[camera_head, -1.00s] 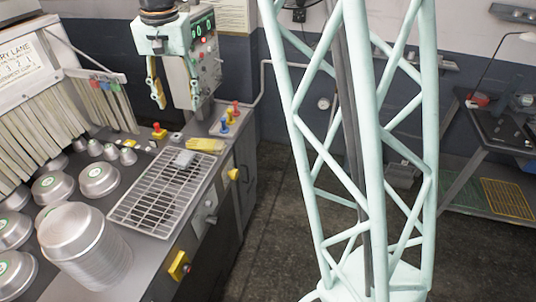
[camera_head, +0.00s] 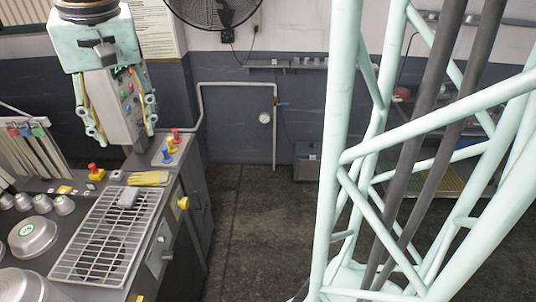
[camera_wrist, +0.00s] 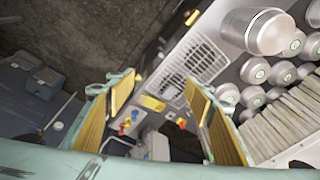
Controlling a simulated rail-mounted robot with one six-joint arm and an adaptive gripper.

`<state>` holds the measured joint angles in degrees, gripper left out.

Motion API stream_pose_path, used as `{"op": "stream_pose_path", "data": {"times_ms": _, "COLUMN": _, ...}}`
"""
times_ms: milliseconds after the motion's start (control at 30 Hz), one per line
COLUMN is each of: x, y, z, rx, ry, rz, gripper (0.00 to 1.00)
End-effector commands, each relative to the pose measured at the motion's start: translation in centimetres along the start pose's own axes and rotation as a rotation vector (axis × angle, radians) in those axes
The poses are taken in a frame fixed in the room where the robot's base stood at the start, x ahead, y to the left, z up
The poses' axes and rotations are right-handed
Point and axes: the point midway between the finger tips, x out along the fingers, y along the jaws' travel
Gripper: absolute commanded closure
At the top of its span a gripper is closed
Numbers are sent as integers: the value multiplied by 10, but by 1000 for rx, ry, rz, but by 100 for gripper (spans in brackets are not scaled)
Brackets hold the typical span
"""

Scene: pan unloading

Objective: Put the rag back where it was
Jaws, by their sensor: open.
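My gripper (camera_head: 124,130) hangs open and empty above the back of the counter; its two yellow-lined fingers show apart in the wrist view (camera_wrist: 162,84). A small light-grey thing (camera_head: 128,198) lies on the far end of the wire rack (camera_head: 92,252); it may be the rag, but it is too small to tell. A flat yellow cloth-like thing (camera_head: 149,178) lies on the counter just behind the rack and could be gloves or a rag. It also shows in the wrist view (camera_wrist: 153,103). My fingers are apart from both.
Metal pans (camera_head: 33,237) stand left of the rack. Red, yellow and blue knobs (camera_head: 168,150) stand on the back right corner of the counter. Hanging strips (camera_head: 30,150) line the left. The floor (camera_head: 255,215) right of the counter is clear.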

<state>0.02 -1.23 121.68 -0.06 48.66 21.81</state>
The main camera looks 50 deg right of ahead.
Motion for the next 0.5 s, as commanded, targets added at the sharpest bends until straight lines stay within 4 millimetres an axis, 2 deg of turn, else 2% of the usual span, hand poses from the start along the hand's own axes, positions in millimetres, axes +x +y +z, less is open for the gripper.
{"op": "stream_pose_path", "data": {"times_ms": 33, "x": -14, "y": 4, "z": 9, "rx": -12, "ry": 19, "rz": -7, "gripper": 52}}
{"op": "stream_pose_path", "data": {"times_ms": 100, "x": -21, "y": 8, "z": 20, "rx": -28, "ry": 25, "rz": -10, "gripper": 52}}
{"op": "stream_pose_path", "data": {"times_ms": 500, "x": -49, "y": 37, "z": 84, "rx": -120, "ry": 58, "rz": -17, "gripper": 52}}
